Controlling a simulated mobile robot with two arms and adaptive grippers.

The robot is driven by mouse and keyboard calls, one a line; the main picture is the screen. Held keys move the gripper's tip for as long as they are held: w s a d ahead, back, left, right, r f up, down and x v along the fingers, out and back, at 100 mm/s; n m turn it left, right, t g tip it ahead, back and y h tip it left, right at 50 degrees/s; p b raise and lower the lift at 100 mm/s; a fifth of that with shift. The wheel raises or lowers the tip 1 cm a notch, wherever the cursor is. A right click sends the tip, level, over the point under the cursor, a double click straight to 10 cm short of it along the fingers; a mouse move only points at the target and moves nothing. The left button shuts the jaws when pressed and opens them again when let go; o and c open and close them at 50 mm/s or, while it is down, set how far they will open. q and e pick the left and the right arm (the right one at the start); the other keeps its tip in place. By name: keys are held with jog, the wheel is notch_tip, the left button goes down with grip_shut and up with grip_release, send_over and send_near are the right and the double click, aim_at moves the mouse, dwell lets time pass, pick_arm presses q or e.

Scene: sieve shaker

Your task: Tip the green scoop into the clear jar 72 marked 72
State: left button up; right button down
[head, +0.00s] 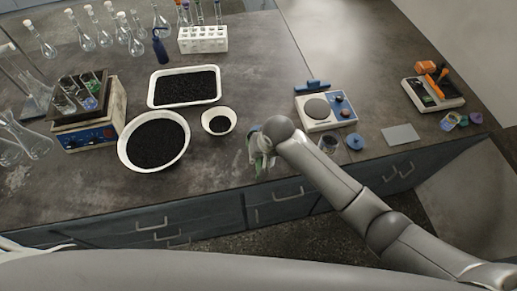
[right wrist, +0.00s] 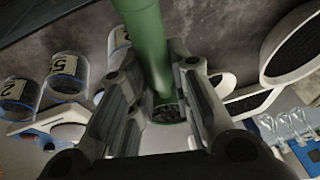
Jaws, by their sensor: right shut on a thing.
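My right gripper (head: 261,160) is over the front part of the bench, and its arm hides much of it in the head view. In the right wrist view, my right gripper (right wrist: 155,85) is shut on the green scoop (right wrist: 148,35). Dark grains show at the scoop's lower end between the fingers. Clear jars with pale labels stand apart from the scoop: one label (right wrist: 14,88) shows a 2 at the picture's edge, another (right wrist: 63,65) seems to end in 5. I cannot tell surely which is jar 72. My left gripper is not in view.
A white tray (head: 186,102), a large bowl (head: 184,154) and a small bowl (head: 232,114) hold black grains. A balance (head: 340,123), a blue lid (head: 355,142) and a grey card (head: 400,134) lie right. A hotplate-like device (head: 121,108) and flasks stand left.

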jog(key=shift+d+f+y, duration=0.15)
jog(key=shift+f+y, duration=0.6)
jog(key=shift+y, duration=0.25)
jog(key=shift+m+g+y, duration=0.4)
jog(key=shift+y, duration=0.7)
jog(key=shift+d+y+b, duration=0.15)
jog(key=shift+y+b, duration=0.3)
jog(key=shift+y, duration=0.35)
pick_arm(q)
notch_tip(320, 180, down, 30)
jog(key=b, duration=2.8)
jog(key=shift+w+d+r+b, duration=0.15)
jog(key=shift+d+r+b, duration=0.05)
jog(key=shift+b, duration=0.2)
pick_arm(e)
jog(key=shift+w+d+f+m+y, duration=0.15)
jog(key=shift+d+m+y, duration=0.4)
jog(key=shift+y, duration=1.7)
jog(key=shift+w+d+f+m+y, duration=0.25)
jog(key=shift+m+y, duration=0.45)
jog(key=shift+y, duration=1.5)
jog(key=shift+s+d+f+m+y, duration=0.1)
jog(key=shift+d+m+y, duration=0.5)
jog(key=shift+y, duration=1.65)
jog(key=shift+a+r, duration=0.1)
